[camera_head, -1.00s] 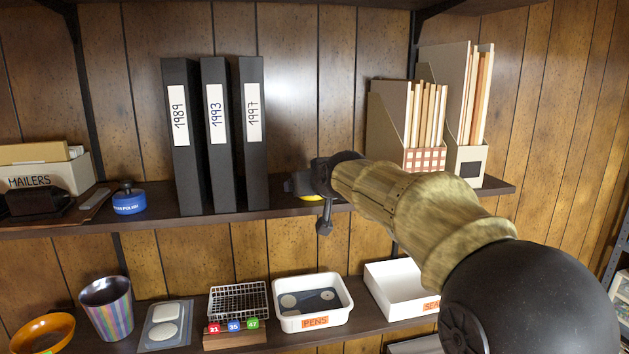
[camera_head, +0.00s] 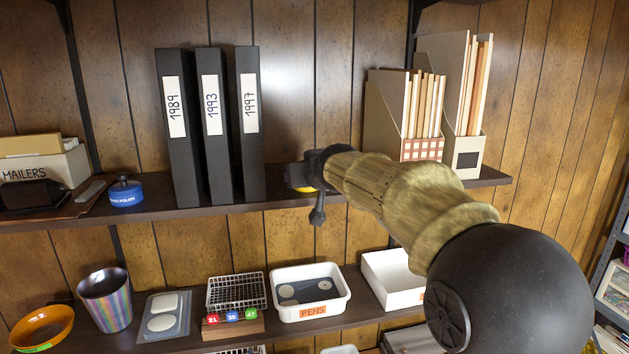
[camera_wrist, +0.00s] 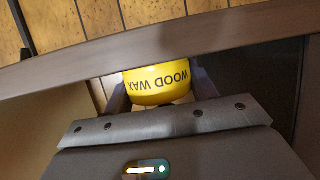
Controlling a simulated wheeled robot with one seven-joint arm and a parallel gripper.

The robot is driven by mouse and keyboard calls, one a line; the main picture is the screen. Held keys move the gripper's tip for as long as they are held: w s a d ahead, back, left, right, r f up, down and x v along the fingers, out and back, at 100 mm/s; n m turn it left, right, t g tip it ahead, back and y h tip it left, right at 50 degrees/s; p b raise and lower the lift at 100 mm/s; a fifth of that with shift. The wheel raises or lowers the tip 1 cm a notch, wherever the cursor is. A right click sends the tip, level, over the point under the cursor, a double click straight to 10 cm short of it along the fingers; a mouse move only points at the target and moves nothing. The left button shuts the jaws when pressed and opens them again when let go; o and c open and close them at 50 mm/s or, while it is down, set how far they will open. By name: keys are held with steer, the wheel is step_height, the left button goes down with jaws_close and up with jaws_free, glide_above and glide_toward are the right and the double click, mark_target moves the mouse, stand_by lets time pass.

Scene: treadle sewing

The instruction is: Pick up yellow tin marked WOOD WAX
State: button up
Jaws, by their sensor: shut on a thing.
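The yellow tin marked WOOD WAX (camera_wrist: 160,82) sits between the fingers of my gripper (camera_wrist: 160,92) in the wrist view, its lettering upside down there. In the head view my gripper (camera_head: 308,178) is at the front of the upper shelf, right of the black binders. Only a sliver of the yellow tin (camera_head: 306,189) shows there, mostly hidden by my gripper. My gripper is shut on the tin. I cannot tell whether the tin touches the shelf.
The upper shelf (camera_head: 240,205) holds the 1997 binder (camera_head: 249,150) to the left and a checked magazine file (camera_head: 422,150) to the right. A blue polish tin (camera_head: 126,193) stands farther left. The lower shelf holds a white PENS tray (camera_head: 311,310).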

steer(key=shift+d+r, duration=0.3)
steer(key=shift+r, duration=0.15)
steer(key=r, duration=0.5)
steer(key=r+b, duration=0.1)
steer(key=r, duration=0.2)
steer(key=shift+w+d+r, duration=0.1)
steer(key=shift+w+d, duration=0.1)
steer(key=shift+w, duration=0.2)
steer(key=shift+s+d+r, duration=0.1)
steer(key=shift+r, duration=0.2)
steer(key=shift+s+r, duration=0.15)
steer(key=shift+s+a, duration=0.15)
steer(key=shift+a, duration=0.5)
steer(key=shift+d, duration=0.4)
